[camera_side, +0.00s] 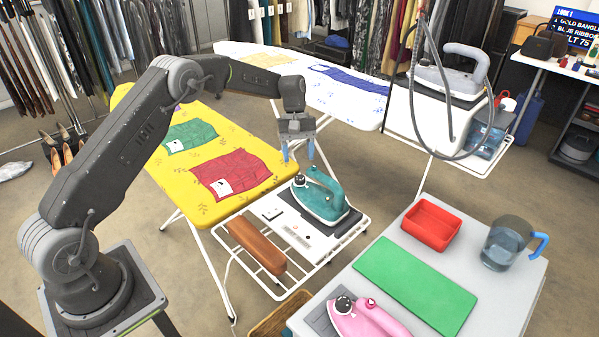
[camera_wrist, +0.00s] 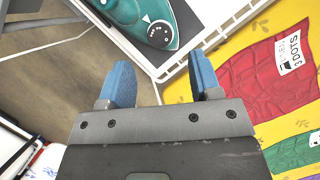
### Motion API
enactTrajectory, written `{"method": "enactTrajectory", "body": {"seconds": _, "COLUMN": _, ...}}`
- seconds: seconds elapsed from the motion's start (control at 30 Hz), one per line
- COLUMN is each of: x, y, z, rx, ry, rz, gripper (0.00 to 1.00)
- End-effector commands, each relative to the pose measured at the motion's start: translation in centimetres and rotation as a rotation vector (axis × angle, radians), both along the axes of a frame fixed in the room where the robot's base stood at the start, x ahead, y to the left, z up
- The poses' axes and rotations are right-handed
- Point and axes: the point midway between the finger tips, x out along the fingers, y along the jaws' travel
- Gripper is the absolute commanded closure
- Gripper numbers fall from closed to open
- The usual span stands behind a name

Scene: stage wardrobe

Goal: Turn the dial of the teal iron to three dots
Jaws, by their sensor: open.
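The teal iron (camera_side: 325,204) rests on the wire rack at the end of the yellow ironing board. Its black dial (camera_side: 299,180) faces up and also shows in the wrist view (camera_wrist: 161,33), with a white triangle beside it and small white marks on it too fine to read surely. My gripper (camera_side: 298,155) is open and empty, its blue fingers pointing down, just above and behind the iron in the side view. In the wrist view the fingers (camera_wrist: 161,68) are apart, and the dial lies beyond their tips, roughly between them, not touched.
A red cloth (camera_side: 238,173) with a "3 DOTS" label (camera_wrist: 291,52) and a green cloth (camera_side: 190,136) lie on the yellow board (camera_side: 151,165). A brown block (camera_side: 256,246) sits left of the iron. A pink iron (camera_side: 365,320) and a jug (camera_side: 505,245) stand on the front table.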

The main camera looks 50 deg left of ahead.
Motion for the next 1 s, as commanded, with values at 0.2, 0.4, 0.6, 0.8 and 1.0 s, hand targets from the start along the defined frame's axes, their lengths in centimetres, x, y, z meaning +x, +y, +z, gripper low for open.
{"method": "enactTrajectory", "body": {"seconds": 0.2, "x": -0.8, "y": -1.2, "z": -3.5, "rx": -0.002, "ry": 0.002, "rz": -0.001, "gripper": 0.42}}
{"method": "enactTrajectory", "body": {"seconds": 0.4, "x": -1.1, "y": -1.7, "z": -4.8, "rx": -0.002, "ry": -0.002, "rz": -0.001, "gripper": 0.42}}
{"method": "enactTrajectory", "body": {"seconds": 0.6, "x": -1.1, "y": -1.8, "z": -5.0, "rx": -0.001, "ry": -0.002, "rz": -0.001, "gripper": 0.42}}
{"method": "enactTrajectory", "body": {"seconds": 0.8, "x": -1.1, "y": -1.7, "z": -5.0, "rx": -0.001, "ry": -0.002, "rz": -0.001, "gripper": 0.51}}
{"method": "enactTrajectory", "body": {"seconds": 1.0, "x": -1.1, "y": -1.7, "z": -5.0, "rx": -0.001, "ry": -0.002, "rz": -0.001, "gripper": 0.70}}
